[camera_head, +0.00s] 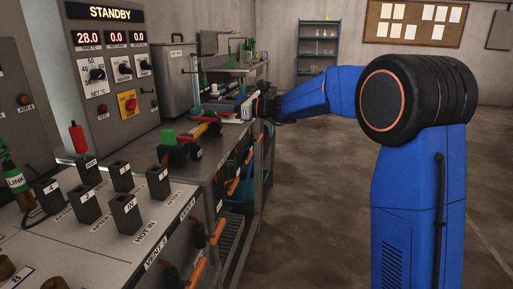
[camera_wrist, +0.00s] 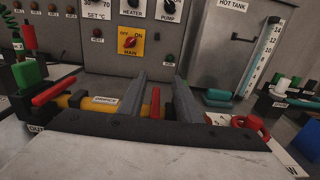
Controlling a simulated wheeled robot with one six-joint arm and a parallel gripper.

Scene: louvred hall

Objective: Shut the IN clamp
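My gripper (camera_wrist: 160,88) is open in the wrist view, its two grey fingers apart. A red upright lever (camera_wrist: 155,103) shows between the fingers, with gaps beside it; I cannot tell whether it is the IN clamp's. A yellow hose (camera_wrist: 75,100) runs to the left of it. A slanted red handle (camera_wrist: 53,90) stands at the left, near a partly hidden "OUT" label (camera_wrist: 37,128). Another red handle (camera_wrist: 250,123) lies at the right. In the head view, my gripper (camera_head: 257,106) is over the far part of the bench, its fingertips hard to make out. No readable IN label shows near it.
A control panel (camera_head: 109,50) reads STANDBY. A green block (camera_head: 168,137) sits on the bench between console and gripper. The hot tank (camera_wrist: 232,45) stands behind.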

